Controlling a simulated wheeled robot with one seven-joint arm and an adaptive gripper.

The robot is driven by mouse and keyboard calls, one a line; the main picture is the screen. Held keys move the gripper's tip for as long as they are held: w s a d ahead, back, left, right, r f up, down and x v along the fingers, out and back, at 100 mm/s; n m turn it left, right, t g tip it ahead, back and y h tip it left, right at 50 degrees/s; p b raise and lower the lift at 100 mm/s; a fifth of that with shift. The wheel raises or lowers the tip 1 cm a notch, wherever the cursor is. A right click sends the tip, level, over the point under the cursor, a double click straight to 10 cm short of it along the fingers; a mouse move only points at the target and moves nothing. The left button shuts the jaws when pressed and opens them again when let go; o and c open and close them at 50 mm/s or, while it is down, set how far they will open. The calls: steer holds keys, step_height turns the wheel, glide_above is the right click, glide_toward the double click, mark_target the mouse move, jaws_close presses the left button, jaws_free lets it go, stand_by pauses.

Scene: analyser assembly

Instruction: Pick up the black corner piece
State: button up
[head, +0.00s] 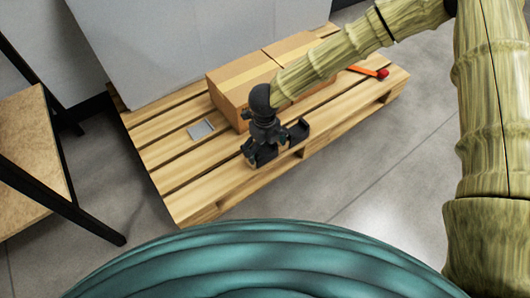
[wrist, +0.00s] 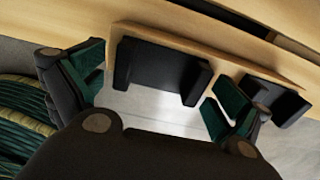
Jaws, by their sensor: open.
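A black corner piece (wrist: 160,70) with raised sides lies near the pallet edge, between my open fingers in the wrist view. In the head view this black piece (head: 266,155) is partly hidden below my gripper. A second black corner piece (head: 298,130) sits just to the right, and also shows in the wrist view (wrist: 275,98) beyond my right finger. My gripper (head: 264,150) points down over the front part of the pallet. In the wrist view my gripper (wrist: 157,80) has its green-padded fingers spread apart, with nothing clamped. Whether a finger touches the piece cannot be told.
The wooden pallet (head: 180,170) carries a cardboard box (head: 228,98) just behind my gripper. A grey square plate (head: 201,129) lies to the left, and an orange and red item (head: 370,72) at the right. A table (head: 35,140) stands at the left.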

steer(key=c, duration=0.9)
steer(key=shift+r, duration=0.1)
